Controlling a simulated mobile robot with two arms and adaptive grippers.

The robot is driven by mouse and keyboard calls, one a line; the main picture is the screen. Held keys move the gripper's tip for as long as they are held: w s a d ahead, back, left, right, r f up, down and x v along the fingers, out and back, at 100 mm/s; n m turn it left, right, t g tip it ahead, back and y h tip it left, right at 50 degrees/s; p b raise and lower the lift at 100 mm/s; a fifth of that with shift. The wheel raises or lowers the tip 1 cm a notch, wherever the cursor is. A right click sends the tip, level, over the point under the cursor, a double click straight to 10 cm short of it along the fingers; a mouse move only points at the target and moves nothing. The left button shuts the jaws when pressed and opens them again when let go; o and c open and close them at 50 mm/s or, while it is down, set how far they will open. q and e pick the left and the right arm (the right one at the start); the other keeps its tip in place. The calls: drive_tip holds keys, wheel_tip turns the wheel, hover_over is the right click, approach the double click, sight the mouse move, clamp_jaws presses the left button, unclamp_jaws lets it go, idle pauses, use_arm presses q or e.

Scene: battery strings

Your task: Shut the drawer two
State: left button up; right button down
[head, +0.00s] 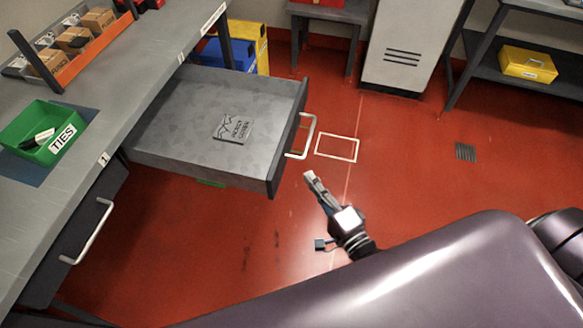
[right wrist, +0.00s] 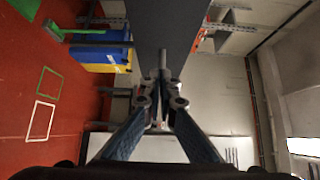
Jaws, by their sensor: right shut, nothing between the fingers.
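The open drawer (head: 200,120) is pulled well out from under the workbench, in the stretch beyond the tag "1". Its front panel (head: 287,140) carries a white bar handle (head: 303,138). My left gripper is not in view.
A nearer shut drawer with a white handle (head: 88,232) is at the left. The workbench (head: 135,85) holds a green TIES bin (head: 45,133) and an orange tray (head: 95,48). Blue and yellow bins (head: 250,45) stand behind the drawer. The red floor (head: 420,170) to the right is clear.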

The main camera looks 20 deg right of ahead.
sight(284, 160)
drive_tip(key=w+a, duration=0.2)
drive_tip(key=w+a+p, duration=0.1)
drive_tip(key=w+a, duration=0.1)
drive_tip(key=shift+w, duration=0.4)
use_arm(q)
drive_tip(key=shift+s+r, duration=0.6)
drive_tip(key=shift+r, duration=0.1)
use_arm(e)
drive_tip(key=shift+d, duration=0.1)
